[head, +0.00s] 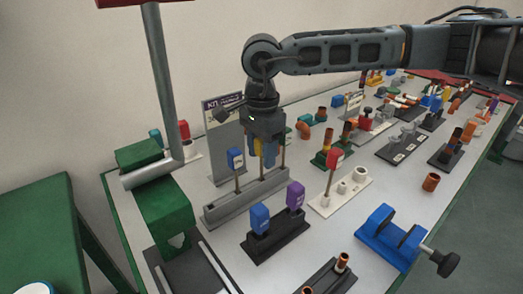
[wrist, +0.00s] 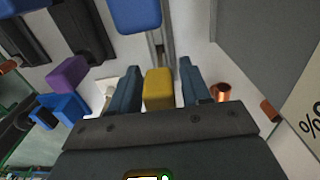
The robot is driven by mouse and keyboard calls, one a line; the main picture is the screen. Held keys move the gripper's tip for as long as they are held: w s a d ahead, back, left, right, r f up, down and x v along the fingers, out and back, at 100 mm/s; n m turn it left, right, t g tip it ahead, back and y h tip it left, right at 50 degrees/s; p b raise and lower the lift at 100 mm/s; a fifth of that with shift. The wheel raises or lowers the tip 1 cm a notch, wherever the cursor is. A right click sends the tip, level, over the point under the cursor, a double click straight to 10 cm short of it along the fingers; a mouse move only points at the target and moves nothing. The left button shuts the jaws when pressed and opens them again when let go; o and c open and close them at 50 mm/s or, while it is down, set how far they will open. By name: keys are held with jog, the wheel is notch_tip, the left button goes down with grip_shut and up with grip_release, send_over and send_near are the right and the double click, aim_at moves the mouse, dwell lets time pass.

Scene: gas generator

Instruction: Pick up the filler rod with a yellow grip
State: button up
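The filler rod with the yellow grip (head: 269,156) stands upright in a long grey rack (head: 243,208). My gripper (head: 264,150) points down over it, with its fingers around the grip. The wrist view shows the yellow grip (wrist: 158,88) between my two dark blue fingers (wrist: 160,85). The fingers are spread, with a gap clearly visible on the right side of the grip; on the left the grip is close to the finger, and I cannot tell whether they touch. My gripper partly hides the grip in the head view.
A rod with a blue grip (head: 235,158) stands left in the same rack. A black holder (head: 275,240) in front bears a blue grip (head: 260,218) and a purple grip (head: 295,196). A grey sign panel (head: 228,140) stands close behind. A red-gripped rod (head: 335,158) stands right.

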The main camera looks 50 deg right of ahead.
jog(key=c, duration=0.7)
jog(key=shift+o, duration=0.2)
jog(key=shift+r, duration=0.25)
jog(key=r, duration=0.9)
jog(key=shift+s+d, duration=0.2)
jog(key=shift+d, duration=0.05)
jog(key=s+d+p, duration=0.1)
jog(key=s+d, duration=0.4)
jog(key=s, duration=0.3)
jog(key=s+d+p, duration=0.1)
jog(key=s+d, duration=0.4)
jog(key=s, duration=0.3)
jog(key=shift+s+d+r+p, duration=0.2)
jog(key=shift+d+r+p, duration=0.05)
jog(key=shift+d+p, duration=0.15)
